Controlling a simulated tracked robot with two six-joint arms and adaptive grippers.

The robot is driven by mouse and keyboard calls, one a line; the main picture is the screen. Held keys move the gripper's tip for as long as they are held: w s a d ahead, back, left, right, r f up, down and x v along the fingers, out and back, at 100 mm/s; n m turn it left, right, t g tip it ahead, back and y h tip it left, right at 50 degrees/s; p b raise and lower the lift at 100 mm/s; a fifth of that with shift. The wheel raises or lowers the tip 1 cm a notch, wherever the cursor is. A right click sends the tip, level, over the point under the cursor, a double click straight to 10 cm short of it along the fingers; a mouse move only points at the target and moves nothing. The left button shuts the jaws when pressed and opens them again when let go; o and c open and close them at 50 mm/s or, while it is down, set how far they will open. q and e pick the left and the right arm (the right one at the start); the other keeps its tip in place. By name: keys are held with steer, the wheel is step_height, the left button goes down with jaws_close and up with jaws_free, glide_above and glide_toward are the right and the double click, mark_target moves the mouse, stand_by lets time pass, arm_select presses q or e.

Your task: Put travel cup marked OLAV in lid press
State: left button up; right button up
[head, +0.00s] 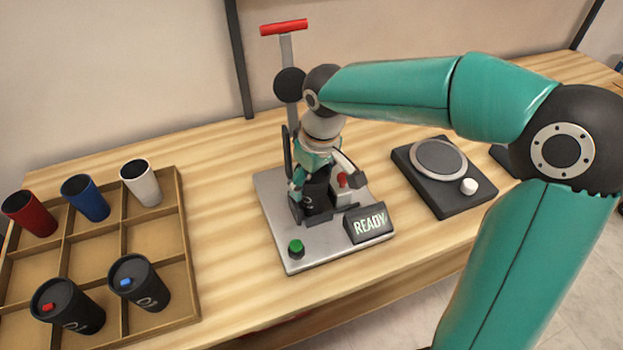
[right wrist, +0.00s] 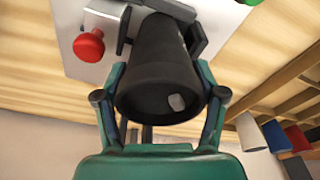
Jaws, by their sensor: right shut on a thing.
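The lid press (head: 277,205) is a silver plate with a tall post, a red T-handle (head: 284,27), a green button (head: 296,248) and a READY display (head: 369,223). A black travel cup (head: 316,194) stands at the press, low between dark holder pieces. It also shows in the right wrist view (right wrist: 163,60), its top end carrying a small grey spot. My right gripper (head: 317,172) is shut on this cup, with one finger on each side in the right wrist view (right wrist: 162,97). Its lettering is too small and covered to read. My left gripper is out of view.
A wooden divided tray (head: 185,235) at left holds red (head: 30,213), blue (head: 86,198) and white (head: 141,183) cups, plus two black lidded cups (head: 67,305) (head: 139,284). A dark device with a round plate (head: 443,180) stands right of the press.

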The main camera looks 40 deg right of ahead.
steer(key=shift+f, duration=0.1)
steer(key=o, duration=0.7)
steer(key=shift+o, duration=0.2)
steer(key=shift+r, duration=0.25)
steer(key=r, duration=0.3)
steer(key=s+r+p, duration=0.1)
steer(key=r, duration=0.6)
steer(key=shift+s+d+r+p, duration=0.15)
steer(key=shift+s+r+p, duration=0.15)
steer(key=shift+r+p, duration=0.05)
steer(key=shift+s+r, duration=0.1)
steer(key=shift+r, duration=0.35)
